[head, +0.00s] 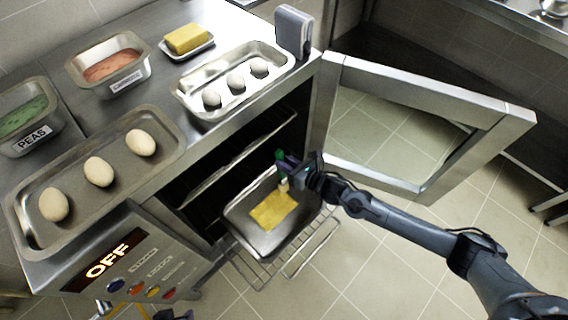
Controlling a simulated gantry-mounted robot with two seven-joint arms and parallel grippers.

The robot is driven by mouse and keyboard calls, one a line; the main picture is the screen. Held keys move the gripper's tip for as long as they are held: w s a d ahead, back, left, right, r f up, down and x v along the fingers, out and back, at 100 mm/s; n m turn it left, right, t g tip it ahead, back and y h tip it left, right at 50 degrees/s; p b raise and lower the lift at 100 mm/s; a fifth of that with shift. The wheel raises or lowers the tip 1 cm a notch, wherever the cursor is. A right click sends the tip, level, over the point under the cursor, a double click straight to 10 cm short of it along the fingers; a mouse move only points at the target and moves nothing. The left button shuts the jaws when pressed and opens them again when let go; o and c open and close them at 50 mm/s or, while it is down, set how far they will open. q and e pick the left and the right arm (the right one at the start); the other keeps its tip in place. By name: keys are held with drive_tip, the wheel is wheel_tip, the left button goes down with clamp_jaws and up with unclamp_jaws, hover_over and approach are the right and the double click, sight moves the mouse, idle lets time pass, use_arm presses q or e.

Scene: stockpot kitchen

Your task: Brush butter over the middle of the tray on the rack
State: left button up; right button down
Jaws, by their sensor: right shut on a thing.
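A metal tray (239,215) sits on a wire rack (268,272) pulled out of the open oven. A yellow patch of butter (274,210) covers part of the middle of the tray floor. My right gripper (289,172) is over the tray's far right side, shut on a brush (283,185) with a green part and a pale head. The brush head points down at the upper edge of the yellow patch; I cannot tell whether it touches. A block of butter (187,38) lies on a white dish on the counter. My left gripper is not clearly seen.
The oven door (430,85) stands open to the right. On the counter are a tray with three dough balls (99,171), a tray with three eggs (236,81), tubs of peas (24,115) and pink food (113,67), and a grey upright object (293,30). The oven display reads OFF.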

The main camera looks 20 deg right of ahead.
sight(280, 153)
wheel_tip(280, 153, up, 4)
drive_tip(key=shift+d+f+p, duration=0.1)
drive_tip(key=shift+f+p, duration=0.1)
drive_tip(key=shift+p, duration=1.05)
wheel_tip(280, 153, up, 4)
drive_tip(key=p, duration=0.4)
drive_tip(key=shift+r, duration=0.2)
